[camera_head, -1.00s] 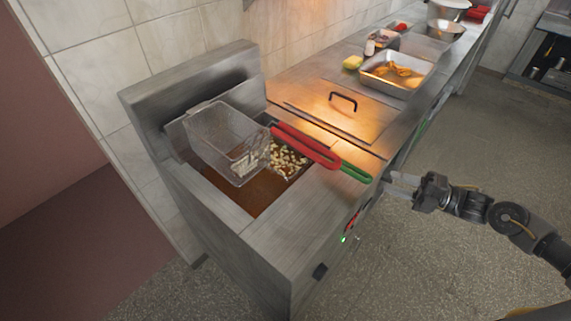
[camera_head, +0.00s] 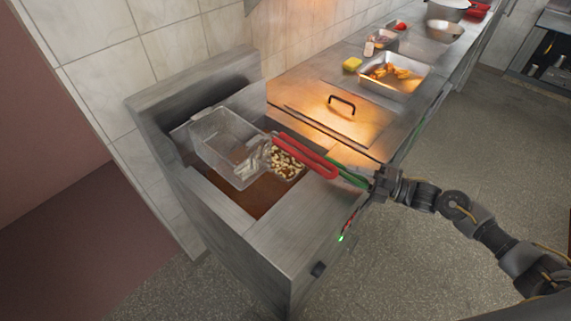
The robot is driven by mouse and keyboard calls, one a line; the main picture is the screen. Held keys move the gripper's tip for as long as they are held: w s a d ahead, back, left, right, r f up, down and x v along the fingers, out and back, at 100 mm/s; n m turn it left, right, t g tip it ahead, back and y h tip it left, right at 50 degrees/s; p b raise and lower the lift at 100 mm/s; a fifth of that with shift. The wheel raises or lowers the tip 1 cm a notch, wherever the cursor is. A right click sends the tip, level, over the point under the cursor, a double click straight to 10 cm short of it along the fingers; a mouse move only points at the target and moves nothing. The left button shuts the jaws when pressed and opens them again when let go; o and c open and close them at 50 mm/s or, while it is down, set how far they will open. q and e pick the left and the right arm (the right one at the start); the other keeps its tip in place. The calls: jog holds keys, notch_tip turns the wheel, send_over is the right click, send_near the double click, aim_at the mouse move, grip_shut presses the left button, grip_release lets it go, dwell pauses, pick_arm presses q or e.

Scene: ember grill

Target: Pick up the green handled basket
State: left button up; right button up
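The green handle (camera_head: 350,178) runs out from beneath a red handle (camera_head: 305,157) over the front of the fryer (camera_head: 290,230). A wire basket with pale fried pieces (camera_head: 287,163) sits low in the right part of the fryer, and another wire basket (camera_head: 222,142) is raised at the left. The red handle hides where the green one joins its basket. My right gripper (camera_head: 377,184) is at the outer end of the green handle, its fingers overlapping it in the view. Whether they are closed on it cannot be told. My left gripper is out of view.
A flat lid with a black handle (camera_head: 342,103) lies on the counter behind the fryer. A steel tray of food (camera_head: 390,78), a yellow block (camera_head: 352,64) and steel bowls stand farther back. The floor (camera_head: 430,260) right of the fryer is clear.

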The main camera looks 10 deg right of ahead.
jog(key=shift+w+a, duration=0.1)
jog(key=shift+a, duration=0.05)
grip_shut()
jog(key=shift+r, duration=0.2)
dwell(0.3)
notch_tip(320, 180, up, 28)
jog(key=b, duration=0.5)
jog(key=shift+f, duration=0.1)
